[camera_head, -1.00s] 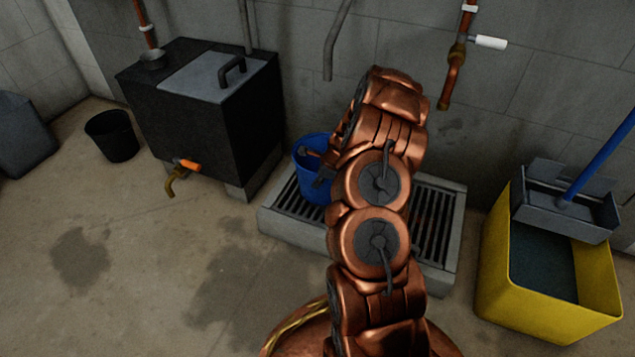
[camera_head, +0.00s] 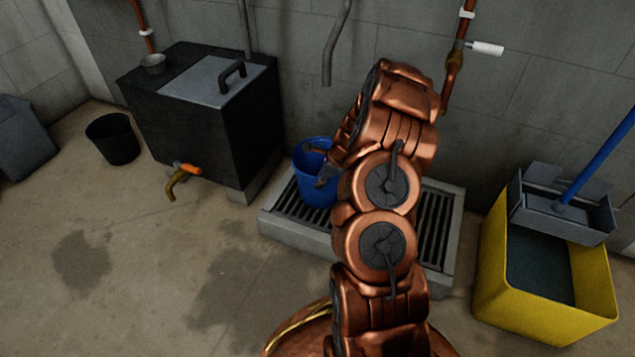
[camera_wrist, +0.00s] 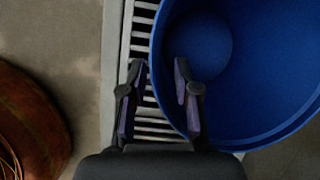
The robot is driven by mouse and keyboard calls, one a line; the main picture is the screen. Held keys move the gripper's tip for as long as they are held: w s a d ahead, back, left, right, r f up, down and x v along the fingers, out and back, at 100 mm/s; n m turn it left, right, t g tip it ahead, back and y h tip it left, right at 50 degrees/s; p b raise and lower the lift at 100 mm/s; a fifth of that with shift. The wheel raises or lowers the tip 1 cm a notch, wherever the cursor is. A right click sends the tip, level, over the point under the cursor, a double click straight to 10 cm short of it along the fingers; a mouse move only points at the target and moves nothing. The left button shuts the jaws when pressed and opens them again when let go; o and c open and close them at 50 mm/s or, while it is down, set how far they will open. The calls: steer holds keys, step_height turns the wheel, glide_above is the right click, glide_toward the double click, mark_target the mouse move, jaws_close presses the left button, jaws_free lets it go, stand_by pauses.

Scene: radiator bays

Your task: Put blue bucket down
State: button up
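The blue bucket (camera_head: 311,189) stands upright on the left part of the slatted floor grate (camera_head: 277,226), beside the black tank. My gripper (camera_head: 326,174) is at the bucket's right side in the head view, partly hidden by my copper arm. In the wrist view, the gripper (camera_wrist: 158,66) straddles the rim of the bucket (camera_wrist: 255,75). One finger is outside over the grate (camera_wrist: 112,60) and the other is inside. The fingers are apart, with gaps between them and the bucket wall.
A black tank (camera_head: 252,120) with an orange-handled tap (camera_head: 186,168) stands left of the grate. A small black bucket (camera_head: 112,139) is farther left. A yellow mop bucket (camera_head: 493,275) with a blue handle (camera_head: 600,160) stands right. Pipes hang on the wall behind. The front-left floor is clear.

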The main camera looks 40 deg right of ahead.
steer(key=p+v, duration=0.2)
steer(key=v, duration=0.5)
steer(key=s+a+r+n+g, duration=0.1)
steer(key=s+a+r+n, duration=0.2)
steer(key=a+r+n, duration=0.35)
steer(key=s+a+r+n+g+y, duration=0.1)
steer(key=s+a+r+n, duration=0.25)
steer(key=a, duration=0.55)
steer(key=s+a+r+n+g, duration=0.2)
steer(key=s+a+r+n, duration=0.2)
steer(key=a+r, duration=0.3)
steer(key=s+a+r+n+g+h, duration=0.1)
steer(key=s+n, duration=0.3)
steer(key=s, duration=0.4)
steer(key=s+a+r+n+g+h, duration=0.1)
steer(key=s+a+r+n, duration=0.1)
steer(key=s+n, duration=0.3)
steer(key=s+a+r+n+g+h, duration=0.1)
steer(key=s+a+r+n, duration=0.1)
steer(key=s, duration=1)
steer(key=a+n, duration=0.1)
steer(key=n, duration=0.1)
steer(key=shift+a+r+n, duration=0.3)
steer(key=shift+a+r, duration=0.05)
steer(key=shift+a, duration=0.05)
